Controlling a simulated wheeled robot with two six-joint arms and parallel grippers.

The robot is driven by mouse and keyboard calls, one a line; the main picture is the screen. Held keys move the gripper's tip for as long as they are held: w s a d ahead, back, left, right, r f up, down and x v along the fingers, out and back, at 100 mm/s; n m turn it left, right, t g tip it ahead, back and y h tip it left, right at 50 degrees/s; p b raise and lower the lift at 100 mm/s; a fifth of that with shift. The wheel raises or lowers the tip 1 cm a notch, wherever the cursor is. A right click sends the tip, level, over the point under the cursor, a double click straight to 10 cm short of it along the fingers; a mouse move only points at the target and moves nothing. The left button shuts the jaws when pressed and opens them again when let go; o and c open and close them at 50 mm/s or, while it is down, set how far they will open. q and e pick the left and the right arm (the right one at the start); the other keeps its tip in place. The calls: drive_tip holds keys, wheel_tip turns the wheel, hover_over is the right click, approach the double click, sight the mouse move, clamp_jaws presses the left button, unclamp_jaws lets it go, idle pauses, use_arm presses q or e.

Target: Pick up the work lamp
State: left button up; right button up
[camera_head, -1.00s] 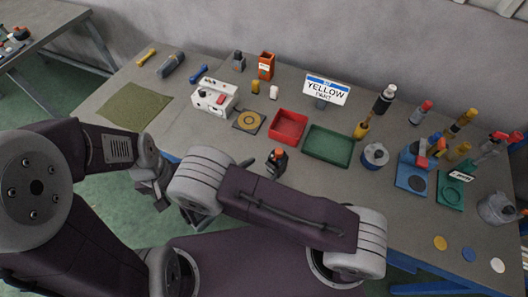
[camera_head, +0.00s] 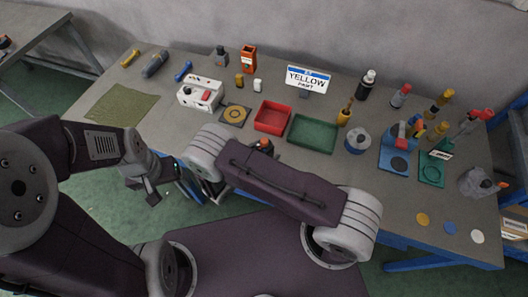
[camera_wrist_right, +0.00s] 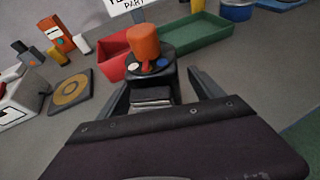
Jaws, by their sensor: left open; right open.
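What I take to be the work lamp (camera_wrist_right: 146,50) has an orange cylindrical top on a dark body with white, red and blue spots. In the head view only the upper part of the lamp (camera_head: 265,144) shows above my right arm link. My right gripper (camera_wrist_right: 157,88) is open in the right wrist view, its fingers to either side of the lamp's lower body; contact cannot be told. The head view hides this gripper behind the arm. My left gripper (camera_head: 150,193) is open and empty, off the table's front edge.
A red tray (camera_head: 272,117) and a green tray (camera_head: 313,133) lie just behind the lamp. A white box (camera_head: 200,94) and a yellow-ringed plate (camera_head: 235,115) are to the left. Bottles and blue and green fixtures (camera_head: 398,160) crowd the right. The olive mat (camera_head: 120,104) is bare.

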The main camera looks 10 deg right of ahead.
sight(262, 148)
drive_tip(key=shift+a, duration=0.1)
drive_tip(key=c, duration=0.6)
clamp_jaws()
drive_tip(key=shift+r, duration=0.6)
wheel_tip(262, 148, up, 3)
drive_tip(key=shift+r+b, duration=0.1)
drive_tip(key=shift+b, duration=0.35)
drive_tip(key=s+d+r+b, duration=0.1)
drive_tip(key=s+d+r, duration=0.4)
drive_tip(key=d, duration=0.5)
drive_tip(key=shift+s+d+r, duration=0.2)
drive_tip(key=shift+s+r, duration=0.2)
drive_tip(key=shift+r, duration=0.5)
